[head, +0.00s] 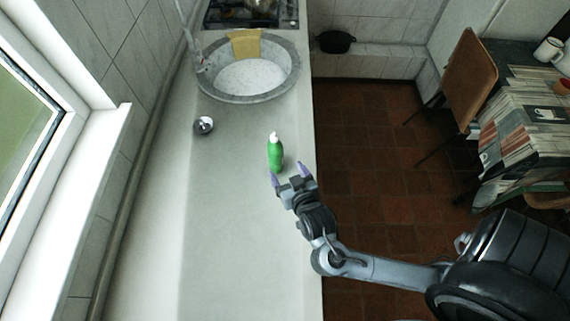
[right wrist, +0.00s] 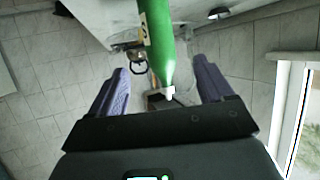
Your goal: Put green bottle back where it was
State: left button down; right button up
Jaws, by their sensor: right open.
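The green bottle (head: 275,153) with a white cap stands upright on the grey counter (head: 235,235), towards its right edge. My right gripper (head: 289,174) is open just in front of the bottle, its purple fingers pointing at it. In the right wrist view the bottle (right wrist: 156,40) shows between and beyond the two open fingers (right wrist: 160,85), with its white cap towards the gripper body. I cannot tell whether a finger touches it. My left gripper is not in view.
A round sink (head: 248,93) with a yellow cloth (head: 245,43) on its rim lies further back. A small metal object (head: 203,125) sits on the counter to the left. A window (head: 40,165) is at the left. The near counter is clear.

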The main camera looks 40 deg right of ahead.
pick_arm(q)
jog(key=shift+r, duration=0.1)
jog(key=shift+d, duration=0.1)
pick_arm(e)
jog(key=s+a+f+n+g+y, duration=0.1)
jog(key=s+a+n+g+y, duration=0.1)
jog(key=s+g, duration=0.1)
jog(key=s+a+f+n+g+y, duration=0.1)
jog(key=s+a+n+g+y, duration=0.1)
jog(key=s, duration=0.3)
jog(key=s+a+f+n+g+y, duration=0.1)
jog(key=s+a+n+g, duration=0.1)
jog(key=s, duration=0.3)
jog(key=shift+a+f+g+y, duration=0.15)
jog(key=shift+g+y, duration=0.25)
jog(key=shift+g, duration=0.4)
jog(key=shift+s+d+n, duration=0.2)
jog(key=shift+s+n, duration=0.1)
jog(key=shift+s, duration=0.25)
pick_arm(q)
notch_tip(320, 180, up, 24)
jog(key=p, duration=2.3)
jog(key=shift+p, duration=0.4)
pick_arm(e)
notch_tip(320, 180, up, 24)
jog(key=shift+f, duration=0.1)
